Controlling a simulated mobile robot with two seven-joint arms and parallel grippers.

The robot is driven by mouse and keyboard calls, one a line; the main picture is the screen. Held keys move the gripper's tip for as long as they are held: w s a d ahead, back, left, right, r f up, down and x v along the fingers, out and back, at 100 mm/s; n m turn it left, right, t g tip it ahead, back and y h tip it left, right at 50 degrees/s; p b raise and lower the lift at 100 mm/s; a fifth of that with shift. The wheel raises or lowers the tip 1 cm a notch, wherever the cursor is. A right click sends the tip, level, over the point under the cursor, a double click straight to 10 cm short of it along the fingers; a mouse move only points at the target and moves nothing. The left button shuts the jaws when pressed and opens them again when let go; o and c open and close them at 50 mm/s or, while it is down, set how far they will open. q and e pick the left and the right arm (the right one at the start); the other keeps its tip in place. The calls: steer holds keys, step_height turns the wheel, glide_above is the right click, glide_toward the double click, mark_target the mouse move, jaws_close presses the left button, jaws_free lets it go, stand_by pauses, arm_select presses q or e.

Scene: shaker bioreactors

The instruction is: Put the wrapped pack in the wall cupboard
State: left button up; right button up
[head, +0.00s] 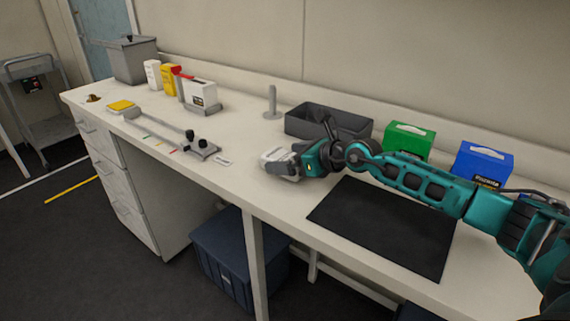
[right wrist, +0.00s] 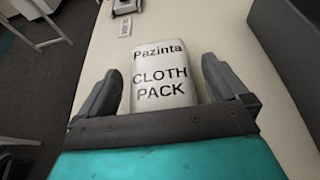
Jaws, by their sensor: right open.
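The wrapped pack (head: 279,161) is a white block lying on the bench left of the black mat. In the right wrist view the pack (right wrist: 160,75) shows the words "Pazinta CLOTH PACK". My right gripper (head: 290,164) is at the pack, its open fingers (right wrist: 163,90) on either side of it, with small gaps visible. Part of the pack is hidden under the gripper in the head view. My left gripper is not in view. No wall cupboard shows in these frames.
A dark grey open bin (head: 350,123) stands behind my gripper. Green (head: 409,141) and blue (head: 484,163) boxes stand at the right rear. A black mat (head: 384,226) lies in front of my arm. A post on a base (head: 271,103) stands further left.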

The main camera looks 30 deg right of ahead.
mark_target(286, 156)
steer(key=shift+w+a+f, duration=0.15)
steer(key=shift+w, duration=0.2)
steer(key=c, duration=1.1)
steer(key=shift+r, duration=0.75)
step_height(286, 156, up, 18)
steer(key=p, duration=0.1)
steer(key=shift+r+p, duration=0.25)
steer(key=shift+p, duration=0.1)
